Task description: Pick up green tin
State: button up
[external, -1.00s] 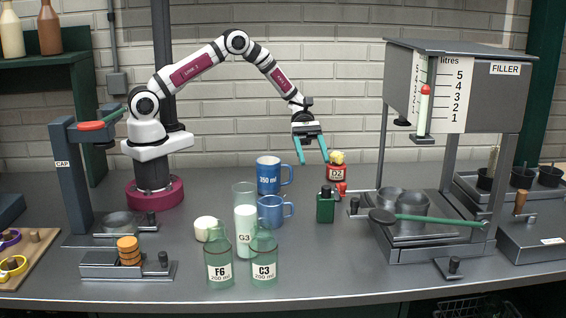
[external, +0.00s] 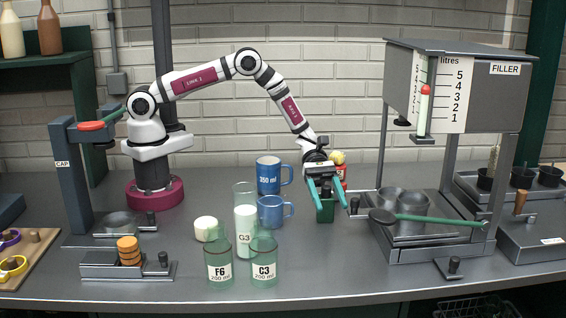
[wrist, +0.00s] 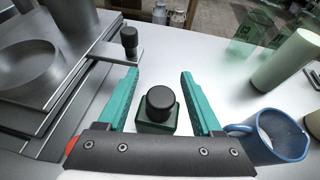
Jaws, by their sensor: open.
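The green tin (external: 325,212) stands on the bench, left of the filler stand, partly hidden behind my fingers in the external view. In the wrist view the green tin (wrist: 158,112) shows from above with its round black cap, between and a little below my two fingers. My gripper (external: 328,192) is open, its teal fingers pointing down around the tin's upper part. In the wrist view my gripper (wrist: 160,75) has a finger on each side of the tin, with a gap on both sides. Nothing is held.
A red tin (external: 341,172) with a yellow top stands just behind. A blue mug (external: 271,211) and a 250 ml mug (external: 268,175) stand left. The filler tray (external: 440,240) with its lever is close on the right. Glass jars (external: 264,262) stand front left.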

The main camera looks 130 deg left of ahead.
grip_shut()
jog(key=shift+r, duration=0.1)
dwell(0.3)
